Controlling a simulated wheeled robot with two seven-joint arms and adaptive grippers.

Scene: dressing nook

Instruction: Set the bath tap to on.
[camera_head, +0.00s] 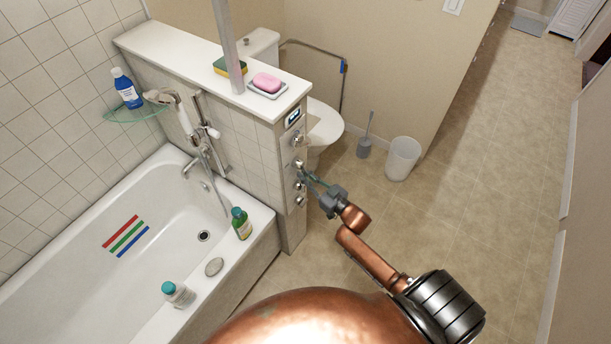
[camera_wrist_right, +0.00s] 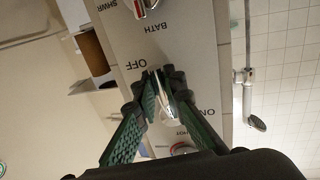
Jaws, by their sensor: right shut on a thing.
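The control panel (camera_head: 290,165) is on the narrow end of the tiled half wall, with several chrome knobs in a column. My right gripper (camera_head: 307,174) reaches the panel from the right, at a lower knob. In the right wrist view the picture is turned over, and the gripper (camera_wrist_right: 162,82) is shut on a chrome tap handle (camera_wrist_right: 170,112), a finger on either side. OFF and ON are printed on opposite sides of this handle. The fingers hide part of it, so its exact setting is unclear. My left gripper is not in view.
A red-marked knob (camera_wrist_right: 146,6) sits near the SHWR and BATH labels; another knob (camera_wrist_right: 183,150) is by HOT. The bathtub (camera_head: 75,262) is left, with a green-capped bottle (camera_head: 241,224) on its rim. A toilet brush (camera_head: 364,148) and bin (camera_head: 403,158) stand behind. Floor at right is clear.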

